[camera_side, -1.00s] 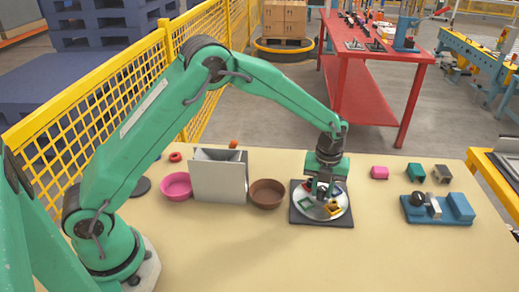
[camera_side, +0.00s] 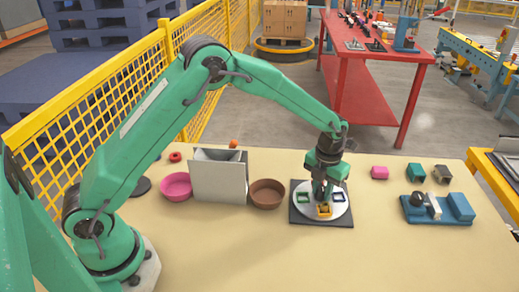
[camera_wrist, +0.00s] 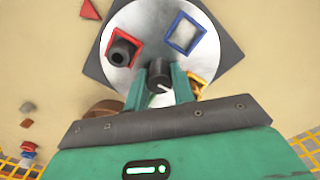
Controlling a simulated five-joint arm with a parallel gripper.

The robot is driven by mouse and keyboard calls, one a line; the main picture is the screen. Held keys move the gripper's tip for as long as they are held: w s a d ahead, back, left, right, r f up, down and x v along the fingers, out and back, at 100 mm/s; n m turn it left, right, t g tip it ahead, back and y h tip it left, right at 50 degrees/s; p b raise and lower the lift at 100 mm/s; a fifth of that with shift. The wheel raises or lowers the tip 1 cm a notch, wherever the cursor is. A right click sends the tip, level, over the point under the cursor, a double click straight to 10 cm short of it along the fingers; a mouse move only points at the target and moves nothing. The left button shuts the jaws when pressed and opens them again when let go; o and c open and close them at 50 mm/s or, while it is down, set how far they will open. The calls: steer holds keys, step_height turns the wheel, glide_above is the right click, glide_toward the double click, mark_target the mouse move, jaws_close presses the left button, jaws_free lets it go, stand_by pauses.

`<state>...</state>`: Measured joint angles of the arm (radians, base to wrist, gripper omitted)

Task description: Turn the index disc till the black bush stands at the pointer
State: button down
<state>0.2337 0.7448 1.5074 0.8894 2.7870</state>
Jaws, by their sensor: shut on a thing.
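The index disc (camera_wrist: 150,18) is pale grey on a dark square plate (camera_wrist: 221,35). It carries a red frame (camera_wrist: 137,40), a blue frame (camera_wrist: 185,33) and a yellow frame (camera_wrist: 197,83); a green frame (camera_side: 303,198) shows in the side view. The black bush (camera_wrist: 122,50) stands in the red frame; my gripper hides it in the side view. My gripper (camera_wrist: 160,82) is shut on the dark centre knob (camera_wrist: 158,76), which has a white mark.
A brown bowl (camera_side: 267,193), a grey upright box (camera_side: 219,181) and a pink bowl (camera_side: 176,187) stand left of the disc. The front of the table is clear.

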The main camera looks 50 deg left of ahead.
mark_target(322, 188)
steer(key=shift+m, duration=0.8)
steer(key=c, duration=1.5)
jaws_free()
steer(key=shift+o, duration=0.2)
steer(key=shift+r, duration=3.9)
